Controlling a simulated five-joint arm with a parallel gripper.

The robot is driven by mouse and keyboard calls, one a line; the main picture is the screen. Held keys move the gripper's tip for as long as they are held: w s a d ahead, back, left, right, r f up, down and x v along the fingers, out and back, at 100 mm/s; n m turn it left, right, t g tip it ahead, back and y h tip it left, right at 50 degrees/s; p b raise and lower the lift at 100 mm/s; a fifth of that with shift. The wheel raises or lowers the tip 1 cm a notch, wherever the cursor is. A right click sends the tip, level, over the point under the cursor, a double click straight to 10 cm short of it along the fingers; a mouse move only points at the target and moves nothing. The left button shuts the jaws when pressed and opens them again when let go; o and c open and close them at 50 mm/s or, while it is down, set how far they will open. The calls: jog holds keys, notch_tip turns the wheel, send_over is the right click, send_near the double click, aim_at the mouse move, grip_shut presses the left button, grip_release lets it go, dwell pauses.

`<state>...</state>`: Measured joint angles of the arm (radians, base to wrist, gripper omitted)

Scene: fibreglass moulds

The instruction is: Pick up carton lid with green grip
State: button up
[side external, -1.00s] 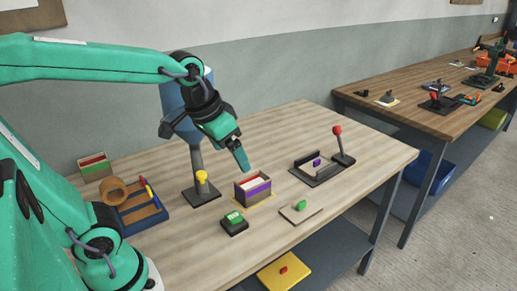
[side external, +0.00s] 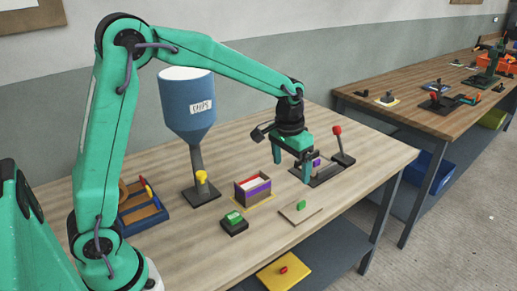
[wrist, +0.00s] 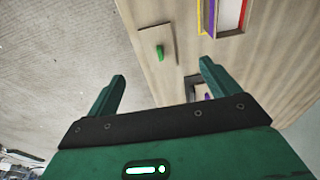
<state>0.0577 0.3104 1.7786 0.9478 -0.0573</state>
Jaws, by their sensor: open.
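The carton lid (side external: 291,215), a flat tan plate, lies on the table near its front edge. Its upright green grip (side external: 301,205) stands in the middle. In the wrist view the lid (wrist: 148,42) and green grip (wrist: 160,51) show ahead of the fingers, roughly between them. My gripper (side external: 291,168) is open and empty, pointing down, in the air above the table behind the lid. Both fingers (wrist: 162,71) show in the wrist view, apart from the lid.
An open carton (side external: 257,195) with purple and red bands stands left of the lid. A dark block with a green top (side external: 234,219) is at front left. A red-knobbed lever fixture (side external: 338,145) is behind right. A blue hopper (side external: 188,105) stands farther back.

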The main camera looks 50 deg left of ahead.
jog(key=g, duration=0.1)
send_over(302, 202)
notch_tip(302, 202, down, 8)
jog(key=shift+d, duration=0.1)
jog(key=shift+f, duration=1.3)
jog(key=shift+f, duration=2.6)
jog(key=c, duration=0.9)
